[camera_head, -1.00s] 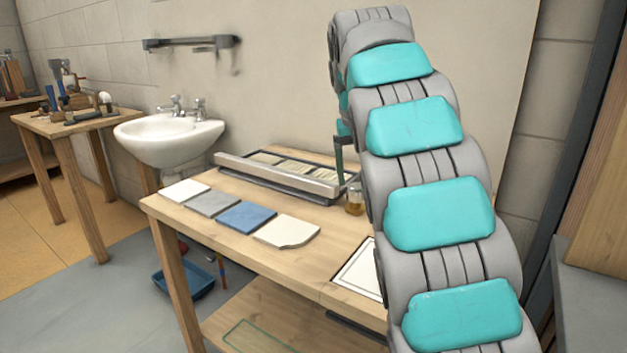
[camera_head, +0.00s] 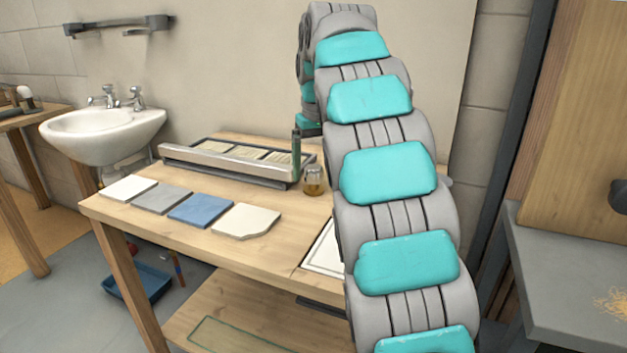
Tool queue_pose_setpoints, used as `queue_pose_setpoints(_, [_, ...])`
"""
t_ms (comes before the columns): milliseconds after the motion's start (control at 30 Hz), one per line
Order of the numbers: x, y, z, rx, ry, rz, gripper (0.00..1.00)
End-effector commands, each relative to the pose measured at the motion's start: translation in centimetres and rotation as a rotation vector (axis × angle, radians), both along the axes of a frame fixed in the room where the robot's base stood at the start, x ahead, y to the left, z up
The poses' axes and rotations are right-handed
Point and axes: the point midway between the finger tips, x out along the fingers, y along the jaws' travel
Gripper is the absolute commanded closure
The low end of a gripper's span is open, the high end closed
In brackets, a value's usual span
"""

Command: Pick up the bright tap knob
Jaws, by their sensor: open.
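I cannot make out a loose bright tap knob in this view. Two metal taps (camera_head: 118,96) stand on the back of the white sink (camera_head: 103,132) at the left. My gripper (camera_head: 297,155) is mostly hidden behind my own arm. What looks like one dark green finger hangs near the right end of the tile tray, beside a small amber jar (camera_head: 313,181). I see nothing held, and any space between the fingers is hidden.
A wooden bench (camera_head: 185,222) carries a long grey-framed tray (camera_head: 225,171) and a row of sample tiles (camera_head: 200,209). A white framed panel (camera_head: 325,252) lies partly behind my arm. A grey worktop (camera_head: 560,270) stands at the right. A blue tub (camera_head: 138,279) is on the floor.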

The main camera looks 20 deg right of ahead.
Motion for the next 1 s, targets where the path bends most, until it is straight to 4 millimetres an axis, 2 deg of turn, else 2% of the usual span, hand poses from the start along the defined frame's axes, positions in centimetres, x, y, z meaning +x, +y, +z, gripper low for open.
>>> queue_pose_setpoints(200, [0.2, 0.0, -1.8, 0.000, 0.000, -0.002, 0.13])
queue_pose_setpoints(433, [0.3, 0.0, -1.9, 0.000, -0.001, -0.001, 0.14])
queue_pose_setpoints(1000, [0.3, 0.0, -1.8, -0.001, -0.001, -0.001, 0.78])
